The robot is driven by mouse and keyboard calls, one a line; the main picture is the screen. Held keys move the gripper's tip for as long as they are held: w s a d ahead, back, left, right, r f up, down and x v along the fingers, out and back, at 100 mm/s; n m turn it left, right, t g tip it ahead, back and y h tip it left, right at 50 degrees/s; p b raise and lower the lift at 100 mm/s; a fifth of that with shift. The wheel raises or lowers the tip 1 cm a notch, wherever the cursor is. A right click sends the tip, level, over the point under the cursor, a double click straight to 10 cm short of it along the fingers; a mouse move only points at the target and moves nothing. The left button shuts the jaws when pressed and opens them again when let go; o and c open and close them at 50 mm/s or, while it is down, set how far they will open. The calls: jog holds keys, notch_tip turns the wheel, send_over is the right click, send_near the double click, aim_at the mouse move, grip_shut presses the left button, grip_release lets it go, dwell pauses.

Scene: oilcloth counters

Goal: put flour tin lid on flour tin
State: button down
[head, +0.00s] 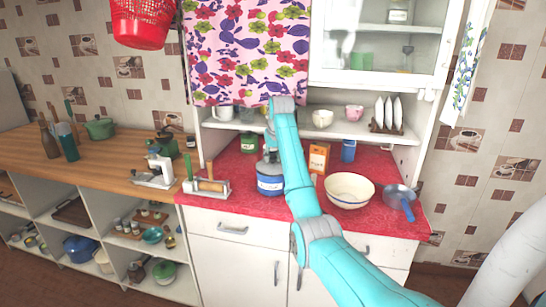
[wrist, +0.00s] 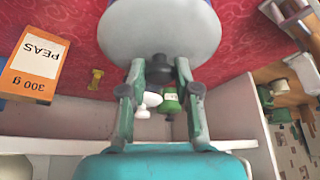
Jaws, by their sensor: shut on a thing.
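My gripper (wrist: 160,70) is shut on the dark knob of the pale grey flour tin lid (wrist: 160,30), which fills the top of the wrist view. In the head view my arm hides most of the gripper. A blue tin with a pale label (head: 270,185), which I take as the flour tin, stands on the red counter left of my arm. The grey lid (head: 266,166) shows at the top of this tin, below my gripper. I cannot tell whether it rests on the rim or hangs slightly above it.
A green tin (head: 249,142) is behind. A shelf holds cups above.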

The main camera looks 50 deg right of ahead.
jog(key=shift+f, duration=0.4)
dwell(0.4)
jog(key=c, duration=0.8)
grip_release()
jog(key=shift+o, duration=0.2)
jog(key=shift+r, duration=3)
